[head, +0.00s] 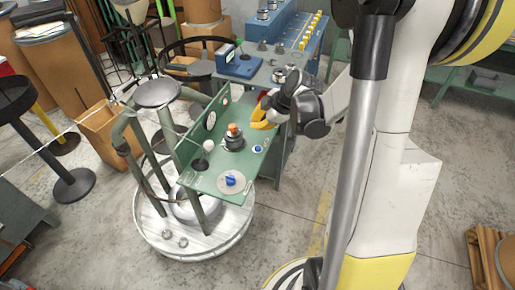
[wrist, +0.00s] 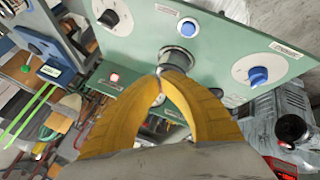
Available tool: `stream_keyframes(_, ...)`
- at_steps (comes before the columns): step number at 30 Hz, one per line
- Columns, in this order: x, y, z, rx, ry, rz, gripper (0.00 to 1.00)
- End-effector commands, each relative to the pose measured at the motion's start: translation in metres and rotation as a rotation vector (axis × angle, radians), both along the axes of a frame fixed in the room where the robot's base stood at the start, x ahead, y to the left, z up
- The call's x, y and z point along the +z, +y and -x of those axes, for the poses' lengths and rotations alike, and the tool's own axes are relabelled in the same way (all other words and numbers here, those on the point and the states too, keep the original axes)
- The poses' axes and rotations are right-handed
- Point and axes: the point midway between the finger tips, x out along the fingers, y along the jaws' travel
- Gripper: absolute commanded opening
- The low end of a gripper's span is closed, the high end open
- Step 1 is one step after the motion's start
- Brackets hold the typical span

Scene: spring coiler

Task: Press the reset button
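A green control panel (head: 215,168) carries a small blue button (head: 258,148), a larger blue knob on a pale dial (head: 231,180) and a dark round fitting with an orange-red top (head: 234,131). The wrist view shows a blue button (wrist: 188,28) with a small label, too small to read, and a blue knob on a white dial (wrist: 257,75). I cannot read which control is marked reset. My gripper (wrist: 172,70) has its yellow fingertips together, in front of a dark cylindrical fitting (wrist: 178,56). In the head view my gripper (head: 264,116) is by the panel's upper right edge.
A white ball-ended lever (head: 208,146) stands left of the panel's fitting. A blue device (head: 240,64) and a blue rack (head: 290,35) stand behind.

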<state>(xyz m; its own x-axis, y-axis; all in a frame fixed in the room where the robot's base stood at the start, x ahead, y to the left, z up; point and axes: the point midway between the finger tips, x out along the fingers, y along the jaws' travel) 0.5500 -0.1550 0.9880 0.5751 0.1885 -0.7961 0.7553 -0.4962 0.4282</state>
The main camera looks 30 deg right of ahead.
Motion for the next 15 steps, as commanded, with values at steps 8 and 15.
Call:
stream_keyframes(8,-0.034,0.000,0.000,0.000,0.000,0.000,0.00)
stream_keyframes(15,-0.069,0.000,0.000,-0.001,0.001,0.000,0.00)
